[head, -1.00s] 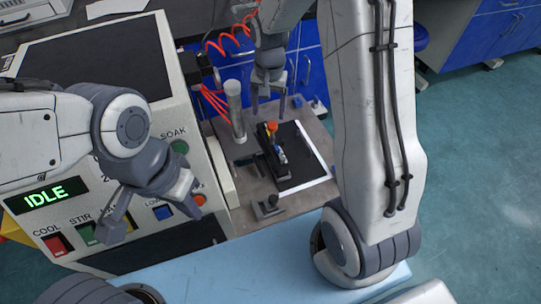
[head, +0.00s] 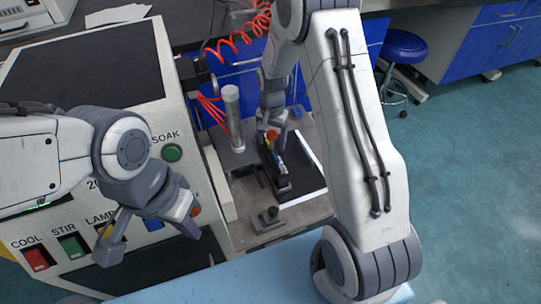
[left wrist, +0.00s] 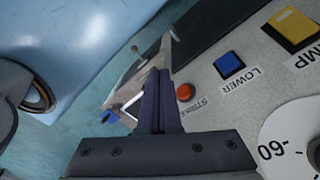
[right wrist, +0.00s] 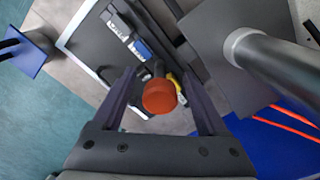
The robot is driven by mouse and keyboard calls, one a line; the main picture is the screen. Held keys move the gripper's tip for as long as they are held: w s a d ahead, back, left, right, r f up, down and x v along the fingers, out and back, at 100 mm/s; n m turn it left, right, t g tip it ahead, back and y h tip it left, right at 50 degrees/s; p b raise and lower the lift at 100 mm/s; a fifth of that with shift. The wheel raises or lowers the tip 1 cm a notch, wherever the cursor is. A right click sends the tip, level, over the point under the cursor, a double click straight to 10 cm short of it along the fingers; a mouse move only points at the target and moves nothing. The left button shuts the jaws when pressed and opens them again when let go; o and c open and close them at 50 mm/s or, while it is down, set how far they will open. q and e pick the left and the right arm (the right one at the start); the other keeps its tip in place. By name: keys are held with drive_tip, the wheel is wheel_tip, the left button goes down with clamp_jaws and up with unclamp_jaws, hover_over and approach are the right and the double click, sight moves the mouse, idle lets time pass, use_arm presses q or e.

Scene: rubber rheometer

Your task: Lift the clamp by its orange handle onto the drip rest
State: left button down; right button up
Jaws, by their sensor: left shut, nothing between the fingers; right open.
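The clamp (head: 281,166) is a dark block with small blue and white parts, on or over the black panel at the instrument's bench. Its round orange handle (head: 271,135) points up. The handle also shows in the right wrist view (right wrist: 158,96). My right gripper (head: 272,139) is open, with its fingers on either side of the handle and visible gaps at both sides in the right wrist view (right wrist: 160,84). My left gripper (head: 111,247) is shut and empty in front of the button panel; its closed fingers show in the left wrist view (left wrist: 160,85). I cannot identify the drip rest with certainty.
A metal post (head: 233,115) stands left of the clamp. A black panel with a white edge (head: 307,180) lies beside the clamp. A small dark fixture (head: 268,217) sits in front. The button console (head: 85,185) fills the left. Red coiled hoses (head: 235,42) hang behind.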

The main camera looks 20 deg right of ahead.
drive_tip(key=shift+f, duration=0.95)
drive_tip(key=shift+r, duration=0.1)
clamp_jaws()
idle(0.5)
